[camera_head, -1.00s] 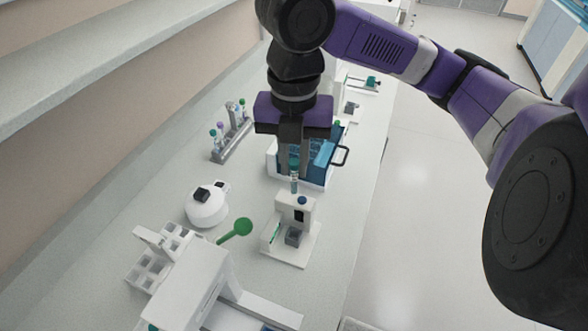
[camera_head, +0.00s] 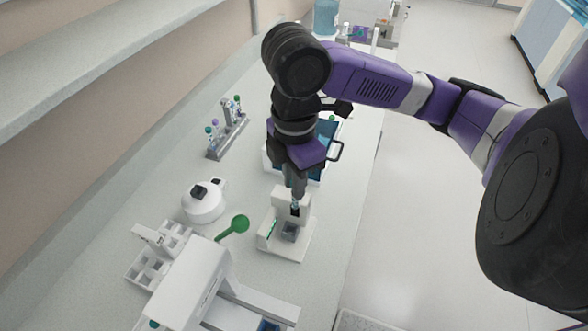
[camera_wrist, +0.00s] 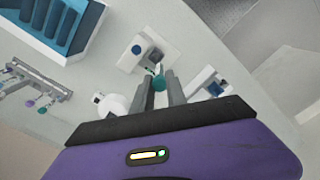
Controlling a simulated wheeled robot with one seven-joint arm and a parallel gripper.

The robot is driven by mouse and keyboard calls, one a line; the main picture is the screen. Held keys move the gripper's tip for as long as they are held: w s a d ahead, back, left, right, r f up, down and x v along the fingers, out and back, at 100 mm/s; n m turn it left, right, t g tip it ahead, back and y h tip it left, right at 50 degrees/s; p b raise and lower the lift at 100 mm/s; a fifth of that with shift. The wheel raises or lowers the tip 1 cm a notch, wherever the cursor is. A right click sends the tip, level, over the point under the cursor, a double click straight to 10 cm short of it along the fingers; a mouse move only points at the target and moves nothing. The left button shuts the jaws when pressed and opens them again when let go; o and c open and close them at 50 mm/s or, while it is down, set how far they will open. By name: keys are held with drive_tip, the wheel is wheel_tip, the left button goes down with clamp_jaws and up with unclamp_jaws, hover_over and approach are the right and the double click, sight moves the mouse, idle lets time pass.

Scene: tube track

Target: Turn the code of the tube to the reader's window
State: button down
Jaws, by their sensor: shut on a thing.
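The reader is a small white stand (camera_head: 299,247) with a dark window, a grey square well and a green strip on its side. My gripper (camera_head: 295,197) points down, tilted, over the reader's upright. It is shut on the tube, whose teal-green cap (camera_wrist: 158,82) shows between the fingers in the wrist view. In the head view only a small bluish bit of the tube (camera_head: 295,205) shows below the fingers, in front of the upright. The tube's code cannot be made out. The reader's white body and blue button (camera_wrist: 137,49) show just beyond the fingertips in the wrist view.
A white round device (camera_head: 204,205) and a green paddle-shaped thing (camera_head: 234,227) stand left of the reader. A rack with capped tubes (camera_head: 226,140) is behind left. A blue rack in a white tray (camera_wrist: 55,22) is close behind. A white machine (camera_head: 190,285) stands in front.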

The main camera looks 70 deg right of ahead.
sight(293, 207)
drive_tip(key=m, duration=0.2)
drive_tip(key=f+m, duration=0.1)
drive_tip(key=m, duration=0.3)
drive_tip(key=f+m, duration=0.1)
drive_tip(key=shift+m, duration=0.4)
drive_tip(key=m, duration=0.2)
drive_tip(key=f+m, duration=0.1)
drive_tip(key=shift+w+a+m, duration=0.1)
drive_tip(key=shift+m, duration=0.3)
drive_tip(key=m, duration=0.3)
drive_tip(key=shift+f, duration=0.3)
drive_tip(key=m, duration=0.4)
drive_tip(key=shift+w+f, duration=0.15)
drive_tip(key=shift+f, duration=0.15)
drive_tip(key=m, duration=0.4)
drive_tip(key=shift+w+f, duration=0.1)
drive_tip(key=shift+f, duration=0.2)
drive_tip(key=shift+w+d+f+m, duration=0.1)
drive_tip(key=shift+f+m, duration=0.75)
drive_tip(key=shift+m, duration=0.6)
drive_tip(key=shift+w+d+f+m, duration=0.15)
drive_tip(key=shift+f+m, duration=0.65)
drive_tip(key=shift+m, duration=0.7)
drive_tip(key=shift+d+f+m, duration=0.1)
drive_tip(key=shift+f+m, duration=0.75)
drive_tip(key=shift+m, duration=0.6)
